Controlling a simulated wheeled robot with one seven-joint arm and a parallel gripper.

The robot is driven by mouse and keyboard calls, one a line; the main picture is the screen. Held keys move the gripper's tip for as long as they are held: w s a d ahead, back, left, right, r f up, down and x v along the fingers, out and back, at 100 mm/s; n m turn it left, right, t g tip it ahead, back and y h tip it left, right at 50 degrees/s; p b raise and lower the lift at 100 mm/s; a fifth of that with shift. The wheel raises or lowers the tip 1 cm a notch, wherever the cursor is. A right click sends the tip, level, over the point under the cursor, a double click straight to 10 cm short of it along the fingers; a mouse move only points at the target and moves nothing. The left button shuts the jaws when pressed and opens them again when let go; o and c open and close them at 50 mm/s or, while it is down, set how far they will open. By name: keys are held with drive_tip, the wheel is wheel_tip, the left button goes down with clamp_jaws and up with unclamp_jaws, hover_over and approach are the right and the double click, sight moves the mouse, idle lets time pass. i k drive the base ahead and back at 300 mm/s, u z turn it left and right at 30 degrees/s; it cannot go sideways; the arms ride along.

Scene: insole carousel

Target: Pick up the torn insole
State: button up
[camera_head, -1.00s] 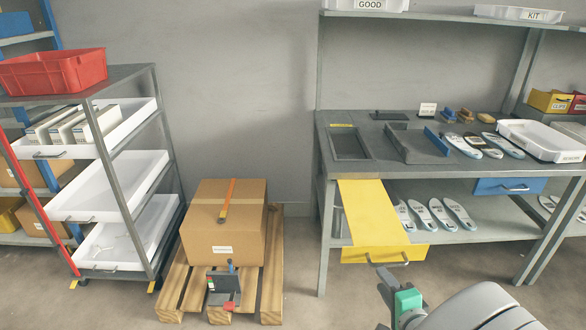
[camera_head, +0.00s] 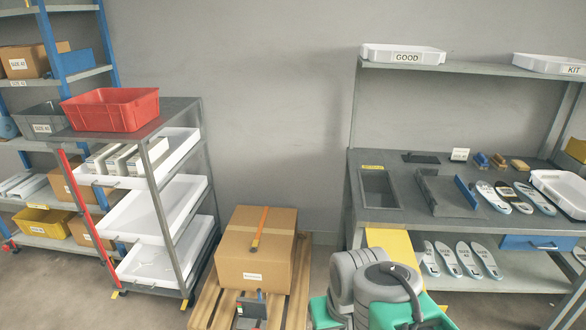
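Three insoles lie side by side on the grey workbench top (camera_head: 345,190): a left one (camera_head: 492,197), a middle one (camera_head: 514,199) with a dark patch, and a right one (camera_head: 535,198). Several more insoles (camera_head: 452,260) lie in a row on the lower shelf of the bench. I cannot tell at this size which insole is torn. My arm's grey and green links show at the bottom, in front of the bench's left part. My gripper's fingers are not visible.
A white tray (camera_head: 560,190) stands right of the insoles; a raised grey fixture (camera_head: 440,195) stands left. A yellow panel (camera_head: 388,240) is partly hidden by my arm. A carton (camera_head: 256,262) sits on a pallet (camera_head: 204,310). A rack (camera_head: 166,215) with a red crate (camera_head: 111,109) stands left.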

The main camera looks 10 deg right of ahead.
sight(535, 196)
drive_tip(key=z, duration=0.95)
